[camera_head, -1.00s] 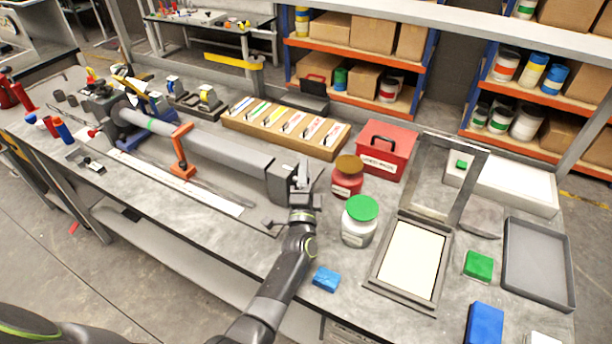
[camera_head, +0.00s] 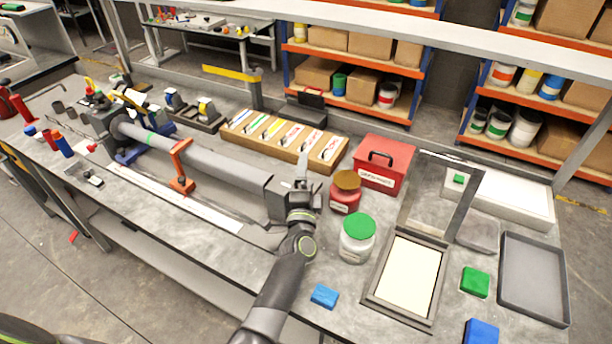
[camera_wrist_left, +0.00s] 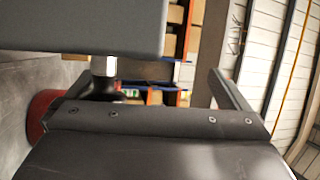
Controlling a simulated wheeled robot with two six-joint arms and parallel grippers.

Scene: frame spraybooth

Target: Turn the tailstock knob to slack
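The long grey machine (camera_head: 225,163) lies along the bench, with the grey tailstock block (camera_head: 278,197) at its right end. My left gripper (camera_head: 302,172) is at the right end of this block, pointing away from the head camera. In the left wrist view, the block (camera_wrist_left: 80,25) fills the upper left. A short silver stem (camera_wrist_left: 103,66) comes down from it to a black knob-like part (camera_wrist_left: 106,86). My left fingers stand wide apart there; the right-hand finger (camera_wrist_left: 230,90) is clear of everything. The other is dark and partly hidden by the knob; contact cannot be told. My right gripper is out of view.
A red-bodied jar (camera_head: 345,195) and a green-lidded jar (camera_head: 356,240) stand close right of my left wrist. A red box (camera_head: 385,165) is behind them. A blue block (camera_head: 324,296) lies near the front edge. A wooden card tray (camera_head: 285,142) lies behind the machine.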

